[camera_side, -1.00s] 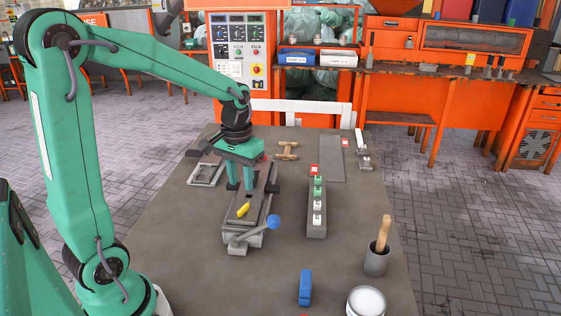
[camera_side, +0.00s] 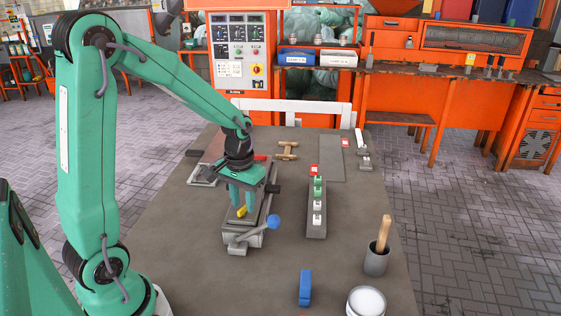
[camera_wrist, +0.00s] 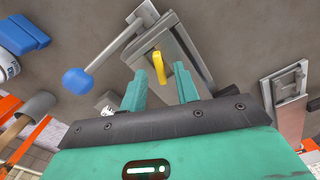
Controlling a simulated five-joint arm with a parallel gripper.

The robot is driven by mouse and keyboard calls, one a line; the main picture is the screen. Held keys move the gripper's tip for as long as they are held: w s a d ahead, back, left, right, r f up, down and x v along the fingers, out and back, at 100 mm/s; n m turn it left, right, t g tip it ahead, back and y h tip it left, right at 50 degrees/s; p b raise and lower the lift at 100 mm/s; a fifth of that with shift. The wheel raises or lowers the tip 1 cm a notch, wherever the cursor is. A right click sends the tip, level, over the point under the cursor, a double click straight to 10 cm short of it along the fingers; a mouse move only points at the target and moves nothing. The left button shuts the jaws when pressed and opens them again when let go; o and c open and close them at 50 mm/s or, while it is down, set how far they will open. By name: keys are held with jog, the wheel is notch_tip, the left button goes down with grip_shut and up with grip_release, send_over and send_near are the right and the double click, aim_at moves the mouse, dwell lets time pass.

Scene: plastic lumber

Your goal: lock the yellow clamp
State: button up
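The yellow clamp (camera_side: 241,212) is a small yellow lever on top of the grey metal fixture (camera_side: 239,244), near its front end. In the wrist view the yellow clamp (camera_wrist: 159,68) lies just beyond my fingertips, in line with the gap between them. My gripper (camera_side: 242,207) points down over the fixture, its fingers close to the clamp and partly covering it in the side view. In the wrist view my gripper (camera_wrist: 161,84) has its two green fingers apart, with nothing held between them. Whether a finger touches the clamp cannot be told.
A lever with a blue ball (camera_side: 274,222) sticks out at the fixture's front right. To the right stands a grey block with red, green and white switches (camera_side: 317,205). A blue object (camera_side: 305,287), a pot with a wooden-handled tool (camera_side: 376,263) and a white-topped can (camera_side: 367,301) stand nearer.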

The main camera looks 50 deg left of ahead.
jog(key=shift+f, duration=0.5)
grip_shut()
jog(key=shift+m, duration=0.4)
jog(key=m, duration=1.2)
dwell(0.3)
